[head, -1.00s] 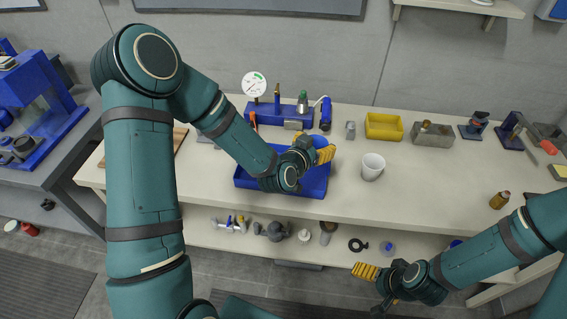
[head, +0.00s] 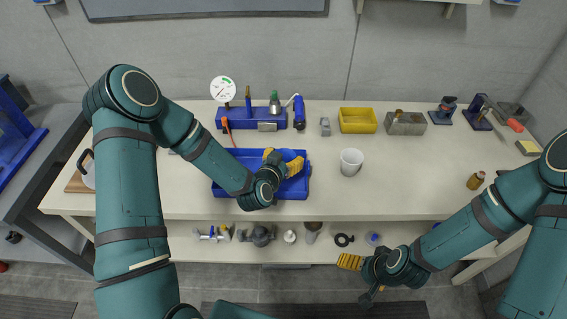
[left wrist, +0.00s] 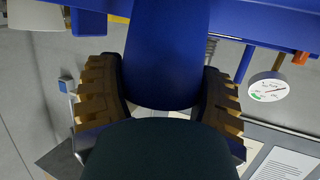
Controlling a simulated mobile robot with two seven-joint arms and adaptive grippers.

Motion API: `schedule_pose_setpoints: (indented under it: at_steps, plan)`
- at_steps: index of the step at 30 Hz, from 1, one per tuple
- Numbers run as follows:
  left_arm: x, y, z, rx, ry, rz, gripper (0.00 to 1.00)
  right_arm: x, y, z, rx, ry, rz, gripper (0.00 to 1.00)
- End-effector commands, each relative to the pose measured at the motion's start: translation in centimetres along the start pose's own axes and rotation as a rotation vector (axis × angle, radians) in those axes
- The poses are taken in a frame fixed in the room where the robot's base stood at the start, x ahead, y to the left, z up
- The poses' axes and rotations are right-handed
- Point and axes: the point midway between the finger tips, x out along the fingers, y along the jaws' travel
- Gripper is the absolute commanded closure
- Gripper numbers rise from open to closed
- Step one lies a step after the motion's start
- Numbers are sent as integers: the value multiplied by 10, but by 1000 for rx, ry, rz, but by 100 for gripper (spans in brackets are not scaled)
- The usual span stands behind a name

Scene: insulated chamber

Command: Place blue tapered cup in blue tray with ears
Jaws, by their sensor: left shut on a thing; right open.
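The blue tapered cup (head: 288,155) is between the yellow fingers of my left gripper (head: 283,162), which is shut on it. In the left wrist view the cup (left wrist: 165,55) fills the space between both fingers. In the head view the cup is over the right part of the blue tray (head: 222,187). My gripper and forearm hide part of the tray and the cup's base, so I cannot tell whether it touches the tray floor. My right gripper (head: 358,280) is open and empty, low in front of the table.
A white cup (head: 351,161) stands right of the tray. Behind the tray is a blue stand with a gauge (head: 223,89). A yellow bin (head: 358,120) and a grey box (head: 405,123) are at the back. The table's front right has free room.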

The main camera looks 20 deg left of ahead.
Motion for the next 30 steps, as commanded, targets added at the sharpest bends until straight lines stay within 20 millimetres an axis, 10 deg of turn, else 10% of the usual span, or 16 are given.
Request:
schedule_pose_setpoints:
  at_steps: [18,19,21,30]
  plan:
    - [8,0,24,1,1,0,74,6,2,3,-2,-6,-1,9]
    - [8,0,24,1,0,0,21,6,2,3,-2,-6,-1,9]
    - [8,0,23,1,0,0,0,5,2,3,-2,-6,-1,9]
    - [7,0,22,1,0,0,0,4,2,2,-2,-5,-1,9]
